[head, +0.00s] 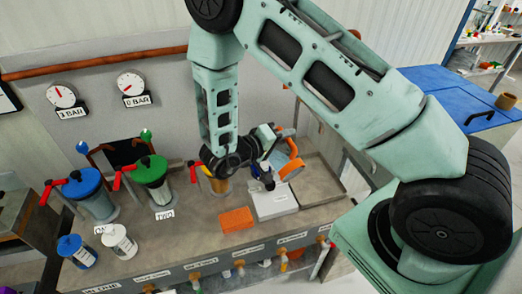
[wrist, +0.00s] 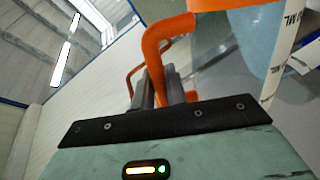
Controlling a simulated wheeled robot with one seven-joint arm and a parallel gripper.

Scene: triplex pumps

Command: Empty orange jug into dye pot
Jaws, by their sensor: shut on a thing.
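The jug's orange handle (head: 289,167) shows beside my gripper (head: 266,176) in the head view, above the right part of the bench. In the wrist view my gripper (wrist: 162,90) is shut on the orange handle (wrist: 164,52). A translucent bluish jug body (wrist: 210,38) shows behind it. The jug's contents and exact tilt cannot be told. An amber cylinder (head: 219,186) stands just below and left of my wrist, partly hidden by my arm. I cannot tell whether it is the dye pot.
Blue-lidded (head: 92,194) and green-lidded (head: 154,178) pumps with red handles stand on the left of the bench. An orange block (head: 237,219) lies beside a pale block (head: 273,203). Two gauges (head: 131,84) (head: 62,95) hang on the wall.

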